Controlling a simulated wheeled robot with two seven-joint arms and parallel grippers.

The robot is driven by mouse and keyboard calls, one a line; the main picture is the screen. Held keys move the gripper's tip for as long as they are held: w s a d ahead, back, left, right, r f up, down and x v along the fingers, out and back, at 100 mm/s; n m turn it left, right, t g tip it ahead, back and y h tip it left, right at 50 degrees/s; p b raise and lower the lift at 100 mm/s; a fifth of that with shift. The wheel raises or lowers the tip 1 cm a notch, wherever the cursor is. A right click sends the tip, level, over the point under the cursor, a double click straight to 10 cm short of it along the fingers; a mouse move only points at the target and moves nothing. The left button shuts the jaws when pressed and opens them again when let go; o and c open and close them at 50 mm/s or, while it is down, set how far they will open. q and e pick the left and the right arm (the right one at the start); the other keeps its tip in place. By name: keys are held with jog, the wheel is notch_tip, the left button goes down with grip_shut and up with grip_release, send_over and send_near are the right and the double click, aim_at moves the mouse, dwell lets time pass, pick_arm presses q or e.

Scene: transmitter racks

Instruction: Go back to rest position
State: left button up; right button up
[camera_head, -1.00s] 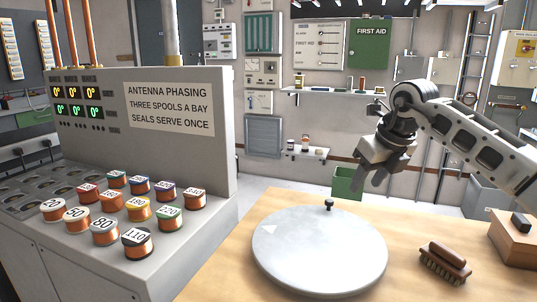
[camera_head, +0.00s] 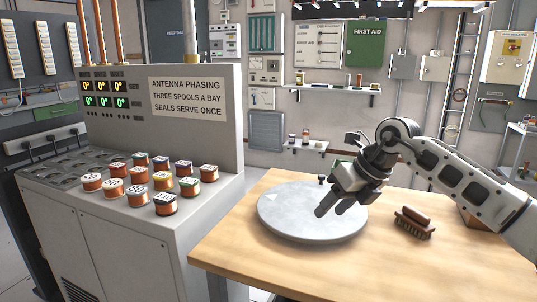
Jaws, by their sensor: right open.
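My right gripper (camera_head: 331,205) hangs over the right part of the round grey disc (camera_head: 290,215) on the wooden table. Its fingers are apart and hold nothing. The disc has a small dark knob at its far edge, and the gripper covers part of its right side. My right arm comes in from the right edge. My left gripper and arm are not in view.
The phasing console (camera_head: 150,240) stands at the left with several copper spools (camera_head: 165,203) on its sloped top. A brush (camera_head: 414,222) lies on the table (camera_head: 330,275) right of the disc. The table's front is clear.

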jog(key=s+a+f+m+t+y, duration=0.25)
jog(key=s+a+m+y, duration=0.65)
jog(key=s+a+y, duration=0.55)
jog(key=s+d+f+m+t+h+p, duration=0.1)
jog(key=d+f+m+t+h, duration=0.4)
jog(key=m, duration=0.6)
jog(key=d+f+m+t+h+p, duration=0.1)
jog(key=d+f+m+t+h, duration=0.1)
jog(key=f+m+t+h, duration=0.45)
jog(key=s+d+f+m+g+h, duration=0.2)
jog(key=s+d+f+m+g, duration=0.1)
jog(key=s+f+m, duration=0.2)
jog(key=s+d+f+m+g+h, duration=0.2)
jog(key=s+d+f+m+g, duration=0.1)
jog(key=s+f+m, duration=0.3)
jog(key=s+d+m, duration=0.1)
jog(key=s+m, duration=0.1)
jog(key=s, duration=0.1)
jog(key=shift+s+d+f+g+h, duration=0.15)
jog(key=shift+d+f+g+h, duration=0.05)
jog(key=shift+d+g+h, duration=0.1)
